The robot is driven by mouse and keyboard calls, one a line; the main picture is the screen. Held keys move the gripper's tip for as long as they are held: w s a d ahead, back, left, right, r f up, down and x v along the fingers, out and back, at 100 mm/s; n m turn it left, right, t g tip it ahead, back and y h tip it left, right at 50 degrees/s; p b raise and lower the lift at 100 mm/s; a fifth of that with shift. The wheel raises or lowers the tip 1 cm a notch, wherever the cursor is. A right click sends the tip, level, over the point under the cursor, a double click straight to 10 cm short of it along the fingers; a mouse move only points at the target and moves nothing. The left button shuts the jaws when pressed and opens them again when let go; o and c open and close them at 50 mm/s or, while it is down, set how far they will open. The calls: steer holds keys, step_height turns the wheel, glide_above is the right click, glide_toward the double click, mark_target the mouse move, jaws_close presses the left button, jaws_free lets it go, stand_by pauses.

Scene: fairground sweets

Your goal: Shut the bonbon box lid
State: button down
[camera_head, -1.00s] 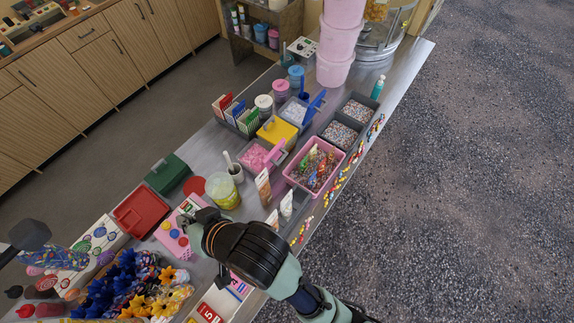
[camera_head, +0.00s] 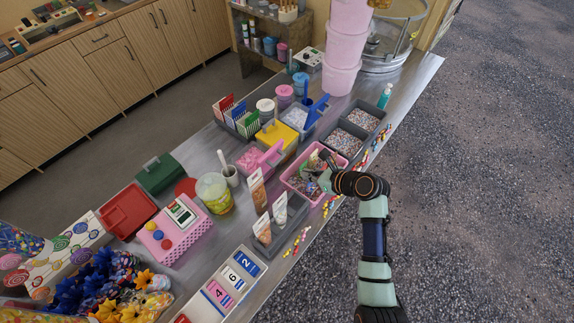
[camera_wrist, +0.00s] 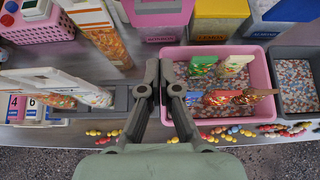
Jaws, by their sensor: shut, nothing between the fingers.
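The bonbon box (camera_head: 250,163) is a pink bin in the middle of the counter. In the wrist view, the box's labelled pink front (camera_wrist: 158,20) is at the top centre, cut off by the frame edge. My gripper (camera_head: 325,178) is shut and empty, over the pink tray to the right of the box and apart from the lid. In the wrist view, my fingers (camera_wrist: 160,68) point towards the box front, at the tray's left edge.
The pink tray (camera_wrist: 274,100) holds filled sweet bags and sprinkles. A yellow-lidded bin (camera_head: 278,134) and a bin with a raised blue lid (camera_head: 317,108) stand behind the bonbon box. Upright sweet packets (camera_head: 258,190) stand in front, and a tub (camera_head: 214,192) at the left.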

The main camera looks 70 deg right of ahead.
steer(key=w+d+f, duration=0.2)
steer(key=w, duration=0.6)
steer(key=shift+w+d+f+b, duration=0.15)
steer(key=shift+w+f+b, duration=0.2)
steer(key=shift+f+b, duration=0.05)
